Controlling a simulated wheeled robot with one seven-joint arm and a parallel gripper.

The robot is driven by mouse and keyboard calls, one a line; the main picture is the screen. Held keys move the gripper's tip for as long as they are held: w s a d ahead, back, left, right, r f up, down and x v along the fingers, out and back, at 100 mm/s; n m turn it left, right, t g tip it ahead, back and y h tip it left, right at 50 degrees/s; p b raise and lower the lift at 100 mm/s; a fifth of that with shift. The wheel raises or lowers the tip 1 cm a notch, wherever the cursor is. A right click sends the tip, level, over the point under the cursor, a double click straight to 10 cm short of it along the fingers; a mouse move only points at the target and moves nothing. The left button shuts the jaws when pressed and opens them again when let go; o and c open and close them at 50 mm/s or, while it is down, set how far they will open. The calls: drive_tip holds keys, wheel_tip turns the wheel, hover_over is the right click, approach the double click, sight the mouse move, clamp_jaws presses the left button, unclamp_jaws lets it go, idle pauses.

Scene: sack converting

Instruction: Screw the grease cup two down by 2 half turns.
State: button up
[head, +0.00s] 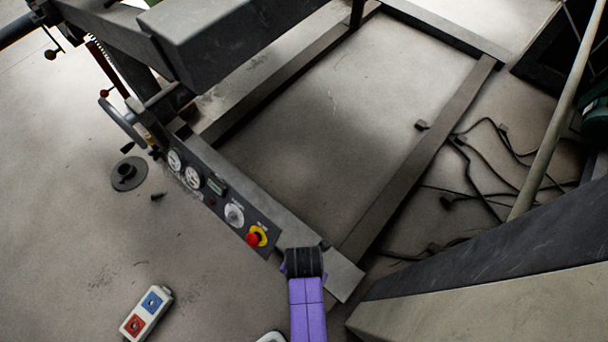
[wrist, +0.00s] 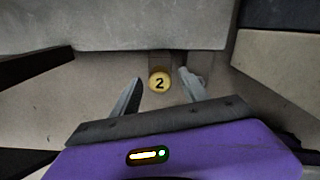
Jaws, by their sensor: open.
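The grease cup two (wrist: 159,83) shows in the wrist view as a round, pale yellow cap marked with a black "2". It sits just below the edge of a grey beam. My gripper (wrist: 161,76) is open, with one finger to the left of the cup and one to the right. A gap shows on both sides of the cup, and I see no contact. How far the fingers reach along the cup's depth I cannot tell. In the head view my purple and black wrist shows at the bottom, by the frame's near corner. The cup and the fingers are hidden there.
A control panel (head: 215,197) with gauges and a red stop button (head: 253,239) lies left of my wrist. A grey frame beam (wrist: 120,30) spans the top of the wrist view. A two-button box (head: 146,312) and black cables (head: 482,170) lie on the floor.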

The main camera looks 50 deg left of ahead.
drive_tip(key=shift+f, duration=0.1)
clamp_jaws()
drive_tip(key=shift+p, duration=0.3)
